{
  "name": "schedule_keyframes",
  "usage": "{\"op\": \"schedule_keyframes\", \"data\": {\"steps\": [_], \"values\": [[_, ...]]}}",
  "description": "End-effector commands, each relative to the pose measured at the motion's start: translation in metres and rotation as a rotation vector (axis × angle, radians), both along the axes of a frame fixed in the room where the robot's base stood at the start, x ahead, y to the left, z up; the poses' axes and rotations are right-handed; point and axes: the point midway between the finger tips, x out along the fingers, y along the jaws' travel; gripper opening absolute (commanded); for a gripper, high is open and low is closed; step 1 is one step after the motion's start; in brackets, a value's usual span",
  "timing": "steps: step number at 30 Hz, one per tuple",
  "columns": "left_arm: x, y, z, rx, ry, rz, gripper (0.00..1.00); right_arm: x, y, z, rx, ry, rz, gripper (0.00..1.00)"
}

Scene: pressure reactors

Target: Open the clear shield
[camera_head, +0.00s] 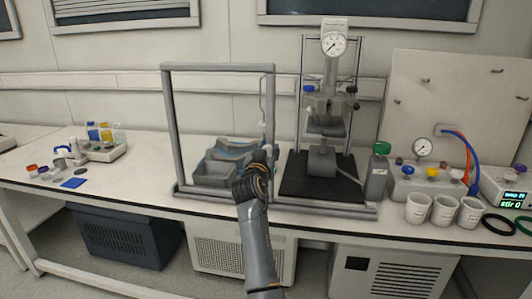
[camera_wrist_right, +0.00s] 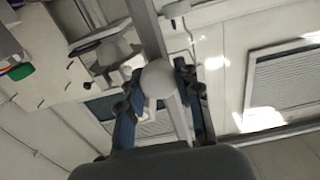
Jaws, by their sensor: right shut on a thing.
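The clear shield (camera_head: 168,120) is a see-through pane in an upright grey frame. It stands left of the pressure reactor (camera_head: 324,125), whose front is uncovered in the head view. My right gripper (camera_head: 256,172) is at the lower part of the shield's right-hand post. In the right wrist view, the fingers of my right gripper (camera_wrist_right: 158,98) are on both sides of a pale round knob (camera_wrist_right: 158,77) beside a grey frame bar (camera_wrist_right: 148,28). The gripper is shut on this knob. The gripper hides the handle in the head view. My left gripper is not in view.
A grey tray (camera_head: 200,180) shows behind the shield. A valve box (camera_head: 430,182) with a gauge and several white beakers (camera_head: 418,209) stand right of the reactor. Small bottles and a rack (camera_head: 102,151) are at far left. The bench (camera_head: 135,178) between is clear.

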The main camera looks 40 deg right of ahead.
Motion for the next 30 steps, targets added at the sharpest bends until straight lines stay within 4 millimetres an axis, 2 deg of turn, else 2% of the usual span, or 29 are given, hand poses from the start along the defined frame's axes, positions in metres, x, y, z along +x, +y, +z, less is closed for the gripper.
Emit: {"op": "schedule_keyframes", "data": {"steps": [8,9,12,23,30], "values": [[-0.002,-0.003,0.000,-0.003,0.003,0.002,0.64,0.000,-0.001,0.002,0.000,-0.004,-0.001,0.00],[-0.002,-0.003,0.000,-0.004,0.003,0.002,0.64,0.000,-0.001,0.002,0.000,-0.004,-0.001,0.40],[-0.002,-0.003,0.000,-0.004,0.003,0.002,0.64,0.000,-0.001,0.002,0.000,-0.003,-0.001,0.56],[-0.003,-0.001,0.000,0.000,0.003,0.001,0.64,-0.003,0.003,0.000,0.001,-0.002,0.000,0.56],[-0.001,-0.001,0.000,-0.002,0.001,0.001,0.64,-0.025,0.031,0.000,0.002,-0.002,0.002,0.56]]}}
